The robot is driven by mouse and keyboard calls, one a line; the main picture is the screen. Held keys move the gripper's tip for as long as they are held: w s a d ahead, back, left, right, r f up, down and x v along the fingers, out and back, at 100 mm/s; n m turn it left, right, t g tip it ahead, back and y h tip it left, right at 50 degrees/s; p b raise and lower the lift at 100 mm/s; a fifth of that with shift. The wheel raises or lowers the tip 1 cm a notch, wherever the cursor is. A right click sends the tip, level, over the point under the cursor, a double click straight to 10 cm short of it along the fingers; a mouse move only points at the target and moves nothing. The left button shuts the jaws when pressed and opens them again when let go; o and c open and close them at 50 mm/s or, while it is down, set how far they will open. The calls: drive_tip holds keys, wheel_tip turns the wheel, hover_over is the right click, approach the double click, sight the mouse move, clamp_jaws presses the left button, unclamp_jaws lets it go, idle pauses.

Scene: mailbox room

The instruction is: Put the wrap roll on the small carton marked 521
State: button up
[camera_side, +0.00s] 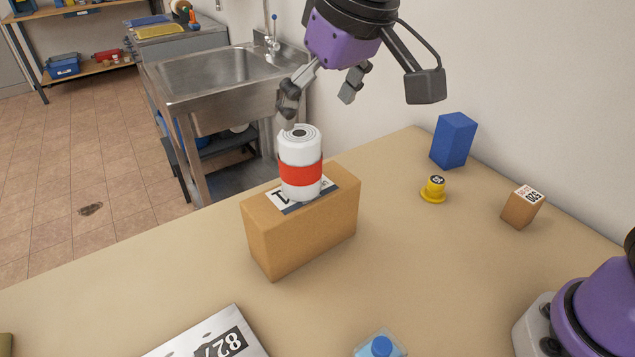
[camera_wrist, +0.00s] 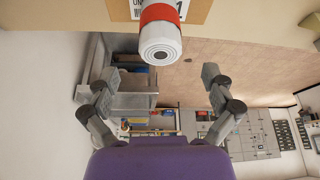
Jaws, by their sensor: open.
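The wrap roll (camera_side: 300,166), white with a red band, stands upright on top of a brown carton (camera_side: 300,235). The roll partly covers the carton's printed label, and I cannot read its full number. In the wrist view the roll (camera_wrist: 160,38) shows at the top, on the carton (camera_wrist: 195,10). My gripper (camera_side: 320,92) is open and empty, above the roll and apart from it. Its fingers (camera_wrist: 165,92) are spread wide in the wrist view.
A blue block (camera_side: 453,140), a yellow knobbed piece (camera_side: 433,190) and a small box marked 320 (camera_side: 523,206) stand at the right. A plate marked 827 (camera_side: 210,338) and a blue-capped item (camera_side: 380,346) lie in front. A steel sink (camera_side: 205,75) stands beyond the table.

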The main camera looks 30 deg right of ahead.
drive_tip(key=s+d+m, duration=0.1)
drive_tip(key=s+d, duration=0.4)
drive_tip(key=d, duration=0.8)
drive_tip(key=s+d+f+t, duration=0.1)
drive_tip(key=s+d+f, duration=0.3)
drive_tip(key=s+f, duration=0.3)
drive_tip(key=shift+s+d+m+h, duration=0.2)
drive_tip(key=shift+s+m+h, duration=0.1)
drive_tip(key=shift+m+h, duration=0.1)
drive_tip(key=shift+o, duration=0.3)
